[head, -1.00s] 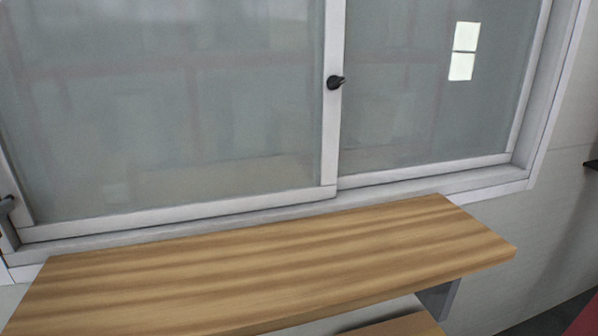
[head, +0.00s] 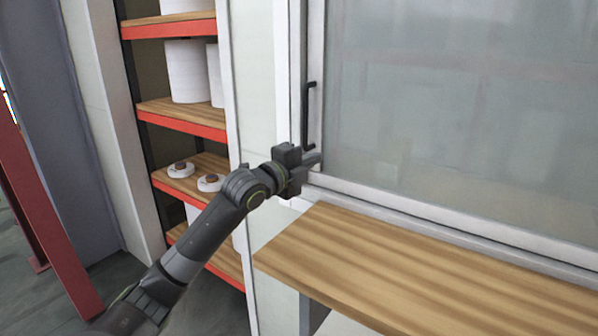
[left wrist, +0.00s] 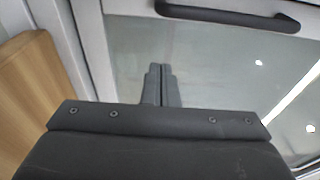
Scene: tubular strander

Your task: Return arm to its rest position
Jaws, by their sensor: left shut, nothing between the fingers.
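My left arm reaches up from the lower left in the head view. Its gripper (head: 314,161) is at the lower left corner of the sliding window, just below the black handle (head: 310,115). In the left wrist view the gripper's two fingers (left wrist: 161,84) are together with nothing between them. The handle (left wrist: 230,15) lies beyond them at the top of that view, apart from the fingers in the picture. My right gripper is not in view.
A wooden shelf board (head: 400,262) juts out below the window (head: 450,110), right of the gripper. A red-edged rack (head: 185,122) with white spools stands at the left. A red post (head: 45,200) stands at the far left.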

